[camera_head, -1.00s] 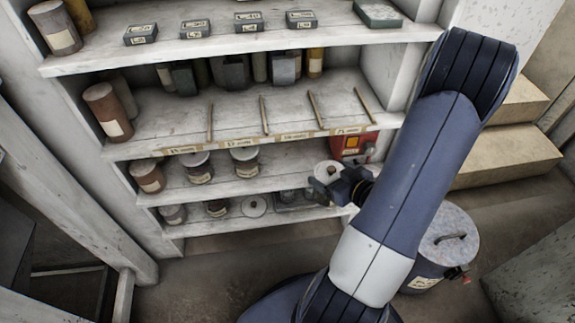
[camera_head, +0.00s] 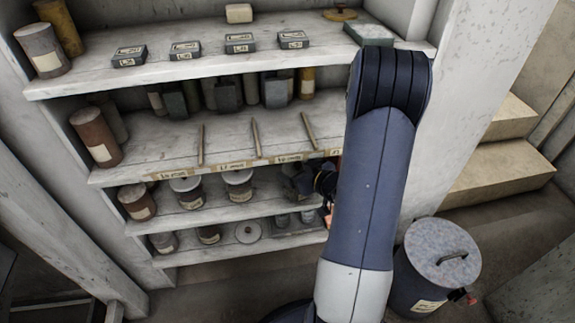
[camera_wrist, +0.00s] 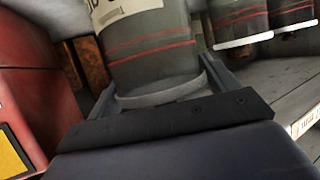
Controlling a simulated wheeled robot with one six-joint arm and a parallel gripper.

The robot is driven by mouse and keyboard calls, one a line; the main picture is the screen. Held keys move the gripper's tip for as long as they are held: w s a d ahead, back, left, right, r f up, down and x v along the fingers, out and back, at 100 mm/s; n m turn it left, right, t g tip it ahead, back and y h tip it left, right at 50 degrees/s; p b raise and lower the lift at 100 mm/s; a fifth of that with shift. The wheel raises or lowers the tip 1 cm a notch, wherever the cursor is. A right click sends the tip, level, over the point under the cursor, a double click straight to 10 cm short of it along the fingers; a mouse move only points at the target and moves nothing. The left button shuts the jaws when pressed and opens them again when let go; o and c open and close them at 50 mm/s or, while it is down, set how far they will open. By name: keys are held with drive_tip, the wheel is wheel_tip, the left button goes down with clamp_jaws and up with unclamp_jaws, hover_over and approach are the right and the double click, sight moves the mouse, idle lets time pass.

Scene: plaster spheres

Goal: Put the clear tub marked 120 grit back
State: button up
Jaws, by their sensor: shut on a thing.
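A grey, see-through tub (camera_wrist: 150,45) with red bands and a pale label, only partly visible, fills the upper middle of the wrist view. My gripper (camera_wrist: 165,82) is shut on it, one finger on each side. The label's marking is cut off, so I cannot read the grit. In the head view my gripper (camera_head: 303,180) is at the right end of the shelf below the sticks, beside a row of tubs. My arm hides part of that spot. I cannot tell whether the held tub touches the shelf.
Two lidded tubs (camera_head: 187,192) (camera_head: 238,185) and a brown tub (camera_head: 137,201) stand left on that shelf. A red box (camera_wrist: 30,110) is close at left in the wrist view. The shelf above (camera_head: 150,150) is close overhead. A lidded bin (camera_head: 437,265) stands on the floor.

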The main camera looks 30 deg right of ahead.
sight(287, 164)
drive_tip(key=b+x, duration=0.1)
drive_tip(key=x, duration=0.4)
drive_tip(key=shift+r, duration=0.2)
drive_tip(key=o, duration=1)
drive_tip(key=p+v, duration=0.2)
drive_tip(key=v, duration=1)
